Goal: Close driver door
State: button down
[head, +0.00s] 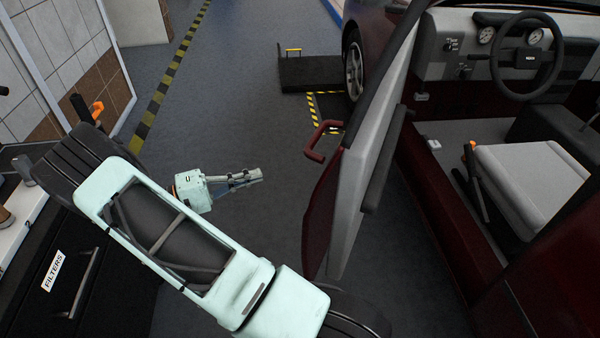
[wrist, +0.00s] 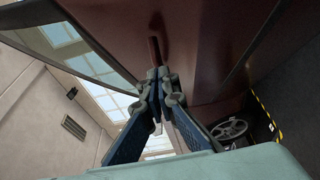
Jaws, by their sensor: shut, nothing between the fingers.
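The driver door (head: 360,150) of the dark red car stands open in the head view, its grey inner panel facing right. A red handle (head: 322,140) sticks out from its outer side. My gripper (head: 260,174) is shut and empty, left of the door and below the handle in the picture, with floor showing between it and the door. In the wrist view the shut fingertips (wrist: 158,75) point at the door's dark red outer face (wrist: 200,45), and the handle (wrist: 155,50) shows just beyond them. Whether they touch it cannot be told there.
The car's open doorway shows a seat (head: 530,180) and steering wheel (head: 525,55). A black cabinet marked FILTERS (head: 65,285) stands at the left. A dark platform (head: 310,73) lies by the car's front wheel (head: 354,68). Clear floor (head: 230,110) lies left of the door.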

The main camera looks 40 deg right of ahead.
jog(key=s+x, duration=0.2)
jog(key=x, duration=1)
jog(key=shift+s+b, duration=0.35)
jog(key=shift+s, duration=0.15)
jog(key=shift+s, duration=0.1)
